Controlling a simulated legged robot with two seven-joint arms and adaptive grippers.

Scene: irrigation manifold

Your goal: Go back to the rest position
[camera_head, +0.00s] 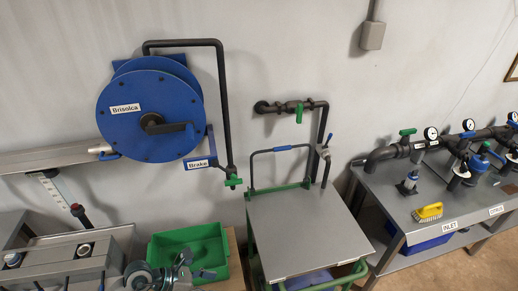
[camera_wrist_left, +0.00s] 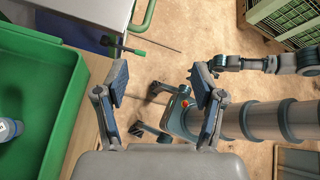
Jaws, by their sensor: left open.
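My left gripper (camera_head: 193,268) is at the bottom of the head view, in front of the green tray, with its arm cut off by the picture edge. In the left wrist view my left gripper (camera_wrist_left: 162,82) is open, its two fingers wide apart with nothing between them. The green tray (camera_wrist_left: 65,28) lies to its left there; in the head view the green tray (camera_head: 217,236) is partly hidden by the gripper. What seems to be my right gripper (camera_wrist_left: 222,64) shows small at the right of the wrist view; its jaws are unclear.
A grey-topped cart (camera_head: 310,230) stands right of the tray. A hose reel (camera_head: 150,115) hangs on the wall above. A bench (camera_head: 390,205) with pipes, gauges and a yellow brush (camera_head: 428,212) is at the right. A blue-and-white item (camera_wrist_left: 9,129) lies in the tray.

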